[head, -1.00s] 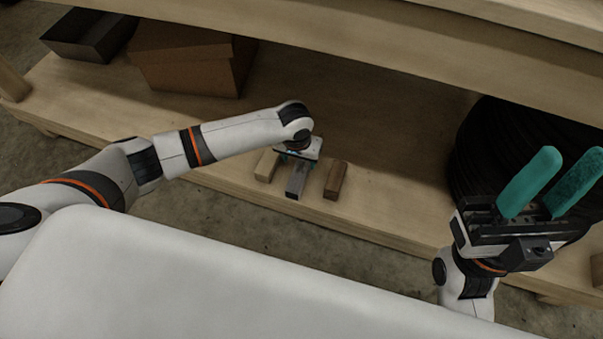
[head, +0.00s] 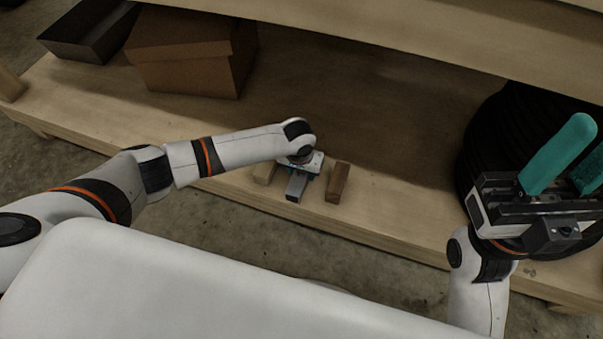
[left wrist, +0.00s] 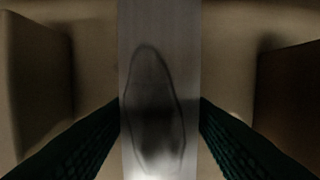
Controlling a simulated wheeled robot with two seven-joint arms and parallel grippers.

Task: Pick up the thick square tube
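The thick square tube (head: 296,188), a grey metal bar, lies on the lower wooden shelf between two wooden blocks, its near end pointing at me. My left gripper (head: 298,173) reaches down over its far part, which the gripper hides. In the left wrist view the tube (left wrist: 160,60) runs straight up the middle, and the dark green fingers of my left gripper (left wrist: 160,105) press against both its sides. I cannot see any clear gap under the tube. My right gripper (head: 582,152) is empty, its green fingers apart, at the right.
A pale wood block (head: 264,173) lies left of the tube and a darker brown block (head: 338,182) right of it. A cardboard box (head: 190,65) and dark tray (head: 90,30) stand back left. Black tyres (head: 490,130) stand right. An upper shelf (head: 400,50) overhangs.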

